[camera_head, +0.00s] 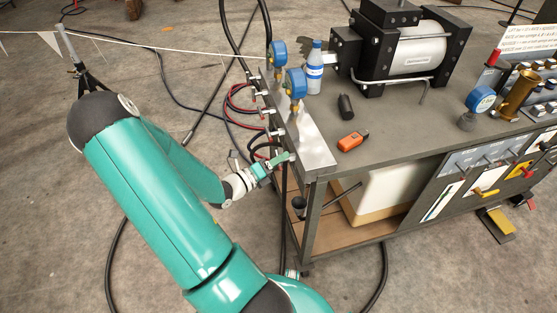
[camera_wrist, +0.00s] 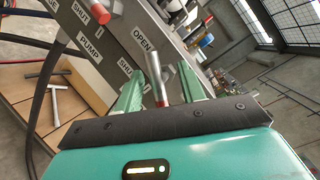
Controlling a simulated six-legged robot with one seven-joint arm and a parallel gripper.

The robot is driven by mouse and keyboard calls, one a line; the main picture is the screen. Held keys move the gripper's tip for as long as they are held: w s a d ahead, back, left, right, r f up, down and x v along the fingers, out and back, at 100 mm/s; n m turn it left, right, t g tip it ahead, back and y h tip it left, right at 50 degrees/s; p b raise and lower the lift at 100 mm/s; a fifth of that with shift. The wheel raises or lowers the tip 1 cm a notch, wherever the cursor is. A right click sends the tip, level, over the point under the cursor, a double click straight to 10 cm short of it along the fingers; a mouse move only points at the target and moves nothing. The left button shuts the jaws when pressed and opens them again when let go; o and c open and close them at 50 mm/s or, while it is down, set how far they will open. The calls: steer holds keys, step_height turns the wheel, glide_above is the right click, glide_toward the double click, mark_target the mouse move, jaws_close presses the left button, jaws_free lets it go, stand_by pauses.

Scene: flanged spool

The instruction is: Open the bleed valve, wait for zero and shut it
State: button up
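My gripper (camera_head: 278,162) is at the left end panel of the grey bench, below the two blue gauges. In the wrist view its green fingers (camera_wrist: 160,70) are apart, with a grey valve lever (camera_wrist: 153,66) with a red-orange tip standing between them. I see clear space beside the lever, so the fingers do not look closed on it. An OPEN label (camera_wrist: 142,38) is by the lever, and a SHUT label (camera_wrist: 125,66) is to its lower left. Whether this is the bleed valve cannot be read. The blue gauges (camera_head: 295,83) and (camera_head: 278,54) have unreadable dials.
Another red-tipped lever (camera_wrist: 94,12) is at the upper left of the wrist view, with SHUT and PUMP labels. Red and black hoses (camera_head: 235,100) hang left of the bench. A bottle (camera_head: 314,72), an orange item (camera_head: 352,140) and a pump (camera_head: 410,50) stand on top.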

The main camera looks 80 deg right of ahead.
steer(key=shift+d, duration=0.15)
jaws_close()
steer(key=shift+m, duration=0.3)
steer(key=m+g, duration=0.1)
steer(key=m, duration=0.2)
steer(key=m+g+h, duration=0.1)
steer(key=m, duration=0.2)
steer(key=shift+f, duration=0.1)
steer(key=m+g, duration=0.1)
steer(key=m, duration=0.2)
steer(key=m+g, duration=0.2)
steer(key=m, duration=0.2)
steer(key=shift+g+y, duration=0.3)
steer(key=shift+m, duration=0.5)
jaws_free()
